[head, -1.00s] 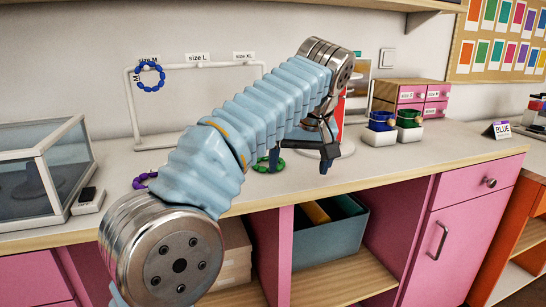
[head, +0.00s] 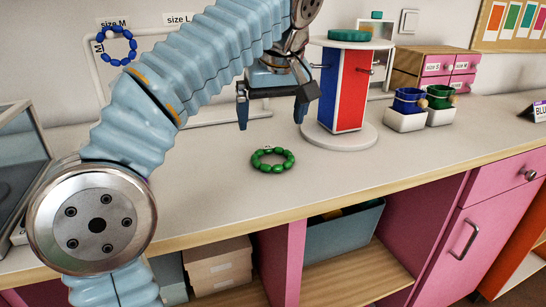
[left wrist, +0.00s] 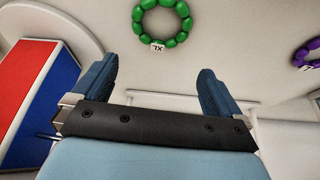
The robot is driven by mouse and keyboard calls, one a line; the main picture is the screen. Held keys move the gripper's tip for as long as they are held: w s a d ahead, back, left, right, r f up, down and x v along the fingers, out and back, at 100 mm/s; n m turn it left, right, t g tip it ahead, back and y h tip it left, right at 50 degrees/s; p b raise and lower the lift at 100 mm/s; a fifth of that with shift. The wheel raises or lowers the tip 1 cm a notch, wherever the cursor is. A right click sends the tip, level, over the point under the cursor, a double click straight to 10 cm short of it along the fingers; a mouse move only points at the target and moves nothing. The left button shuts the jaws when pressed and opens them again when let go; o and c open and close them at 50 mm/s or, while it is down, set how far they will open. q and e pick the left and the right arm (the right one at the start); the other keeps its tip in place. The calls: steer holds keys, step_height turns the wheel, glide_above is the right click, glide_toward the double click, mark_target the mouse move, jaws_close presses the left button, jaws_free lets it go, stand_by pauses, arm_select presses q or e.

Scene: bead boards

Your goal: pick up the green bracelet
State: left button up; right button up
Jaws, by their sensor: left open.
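The green bracelet (head: 272,160) lies flat on the pale countertop, a ring of green beads. In the left wrist view the green bracelet (left wrist: 161,22) shows beyond the fingertips with a small tag marked XL. My left gripper (head: 271,118) is open and empty above the counter, behind the bracelet and apart from it. In the left wrist view its two blue fingers (left wrist: 153,82) are spread wide, with nothing between them. My right gripper is not in view.
A red, white and blue stand (head: 340,90) on a round base is just right of the gripper. A blue bracelet (head: 117,62) hangs on the white rack. A purple bracelet (left wrist: 308,54) lies to the side. Blue and green cups (head: 408,103) in white holders stand at right.

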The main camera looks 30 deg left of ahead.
mark_target(269, 155)
arm_select(q)
steer(key=x, duration=0.8)
steer(key=shift+s+d+f, duration=0.1)
steer(key=shift+d, duration=0.3)
steer(key=c, duration=0.8)
